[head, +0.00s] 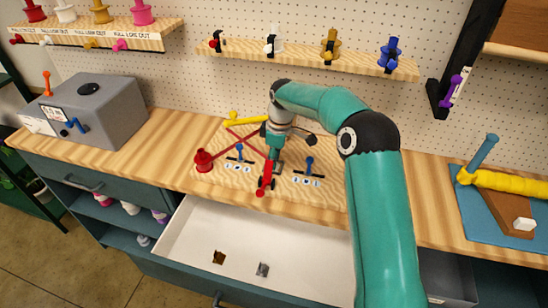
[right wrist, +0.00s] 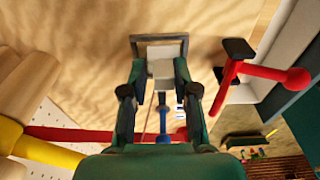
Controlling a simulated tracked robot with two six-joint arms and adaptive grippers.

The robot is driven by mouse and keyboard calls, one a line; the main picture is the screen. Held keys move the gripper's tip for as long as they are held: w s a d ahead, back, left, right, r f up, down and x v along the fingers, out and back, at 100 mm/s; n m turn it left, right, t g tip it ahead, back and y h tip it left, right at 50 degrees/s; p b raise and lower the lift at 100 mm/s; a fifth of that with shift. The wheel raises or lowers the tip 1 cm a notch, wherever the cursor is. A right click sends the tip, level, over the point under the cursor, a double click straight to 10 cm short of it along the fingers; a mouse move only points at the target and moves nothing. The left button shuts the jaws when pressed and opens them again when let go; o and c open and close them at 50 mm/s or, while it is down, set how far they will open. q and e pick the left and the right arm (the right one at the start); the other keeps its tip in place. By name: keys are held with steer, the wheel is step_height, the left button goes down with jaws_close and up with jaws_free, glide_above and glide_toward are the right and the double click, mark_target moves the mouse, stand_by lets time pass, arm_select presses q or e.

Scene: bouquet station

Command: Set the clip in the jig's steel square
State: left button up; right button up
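In the right wrist view a pale grey block, seemingly the clip (right wrist: 161,67), is between the fingertips of my right gripper (right wrist: 160,72). The fingers appear closed against its two sides. The dull steel square (right wrist: 137,46) is right at the clip's far end, and the clip overlaps its opening; I cannot tell how deep it sits. In the head view my right gripper (head: 275,153) points down over the wooden jig board (head: 215,178), and its fingers hide the clip and the square. My left gripper is not in view.
A red lever with a black pad (right wrist: 234,72) stands close beside the right gripper. Blue levers (head: 310,164) and a red spool (head: 203,160) are on the board. The open white drawer (head: 185,245) in front holds a brown piece (head: 218,257) and a grey piece (head: 263,269).

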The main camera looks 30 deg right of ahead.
mark_target(279, 165)
step_height(279, 165, up, 12)
steer(key=s, duration=0.1)
steer(key=shift+d, duration=0.45)
steer(key=shift+s, duration=0.1)
stand_by(0.5)
